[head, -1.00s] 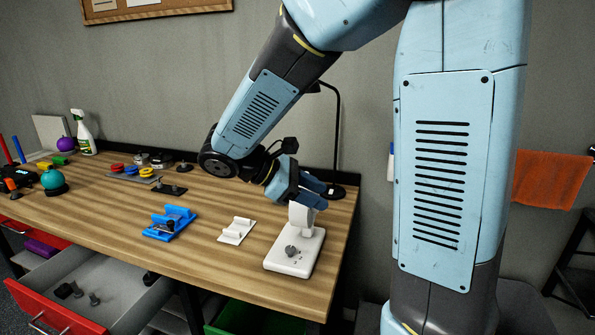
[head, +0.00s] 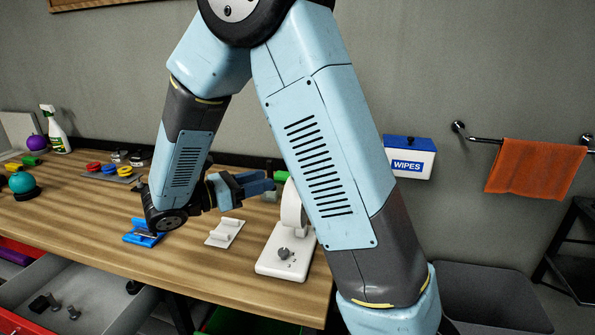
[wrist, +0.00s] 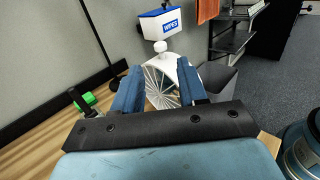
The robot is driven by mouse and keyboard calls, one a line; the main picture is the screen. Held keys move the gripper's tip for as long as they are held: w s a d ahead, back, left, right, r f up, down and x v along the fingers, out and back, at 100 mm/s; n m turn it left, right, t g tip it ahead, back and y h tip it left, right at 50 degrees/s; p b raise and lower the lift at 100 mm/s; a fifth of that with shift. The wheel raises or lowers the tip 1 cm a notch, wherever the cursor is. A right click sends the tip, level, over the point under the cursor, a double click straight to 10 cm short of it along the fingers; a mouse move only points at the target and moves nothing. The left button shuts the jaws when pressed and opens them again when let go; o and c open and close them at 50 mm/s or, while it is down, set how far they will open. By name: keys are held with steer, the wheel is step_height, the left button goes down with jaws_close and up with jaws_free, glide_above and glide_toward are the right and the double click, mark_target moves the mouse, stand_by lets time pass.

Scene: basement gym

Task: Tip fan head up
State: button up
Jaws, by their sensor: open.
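The fan is white, with a flat base and a grey knob (head: 284,254) near the right end of the wooden workbench (head: 110,190). Its round head (head: 292,208) shows edge-on above the base, partly covered by my arm. My gripper (head: 262,184) is open just left of the fan head, its blue fingers pointing right. In the wrist view the fan head's grille (wrist: 160,85) shows between and beyond the two open fingers (wrist: 158,72), with a white rounded part above it. I cannot tell whether a finger touches the head.
A blue holder (head: 145,234) and a white holder (head: 224,232) lie left of the fan. A wipes box (head: 408,160) and an orange towel (head: 535,168) hang on the wall at right. An open drawer (head: 75,290) juts out below the bench. A green object (wrist: 85,101) lies near my gripper.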

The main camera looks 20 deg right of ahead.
mark_target(300, 198)
steer(key=d, duration=0.3)
steer(key=w+d, duration=0.1)
steer(key=d, duration=0.3)
steer(key=w+d, duration=0.1)
steer(key=d, duration=0.2)
steer(key=shift+d, duration=0.3)
jaws_close()
